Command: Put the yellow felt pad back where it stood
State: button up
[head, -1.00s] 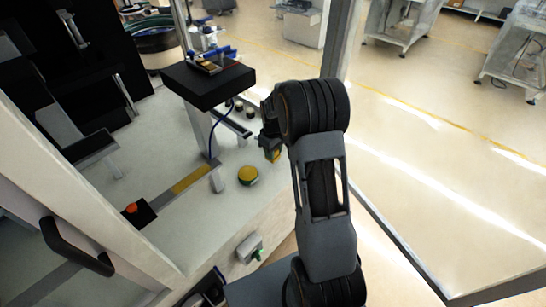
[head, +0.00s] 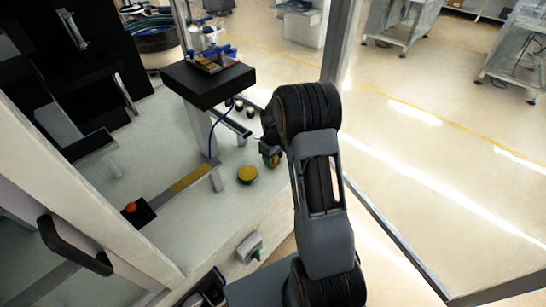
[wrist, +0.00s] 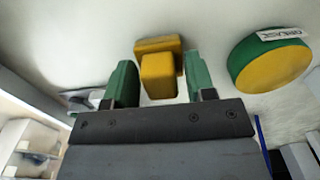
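The yellow felt pad (wrist: 158,76), a block with a wider plate at its far end, is between the green fingers of my gripper (wrist: 160,66) in the wrist view. A narrow gap shows at its right side; the left finger is close to it, and contact there is unclear. The fingers look open around it. In the head view my gripper (head: 270,158) is low over the pale worktop, with a little yellow showing; my arm hides much of it. Whether the pad rests on the surface is hard to tell.
A round green tin with a yellow top and a GREASE label (wrist: 272,62) stands right of my gripper; in the head view the tin (head: 247,174) is to its left. A black-topped stand (head: 207,84) rises behind. Small dark-and-white pieces (head: 244,107) lie beyond the gripper.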

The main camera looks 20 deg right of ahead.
jog(key=shift+o, duration=0.5)
jog(key=shift+r, duration=0.45)
jog(key=s+a+r+p, duration=0.1)
jog(key=s+r, duration=0.1)
jog(key=r, duration=0.5)
jog(key=s+a+r, duration=0.1)
jog(key=a+r, duration=0.1)
jog(key=r, duration=0.6)
jog(key=s+a+r+m+t, duration=0.1)
jog(key=s+a, duration=0.3)
jog(key=s, duration=0.5)
jog(key=s+a+r+m+t, duration=0.2)
jog(key=s+a+m, duration=0.1)
jog(key=s, duration=0.6)
jog(key=shift+s+a, duration=0.2)
jog(key=shift+a, duration=0.2)
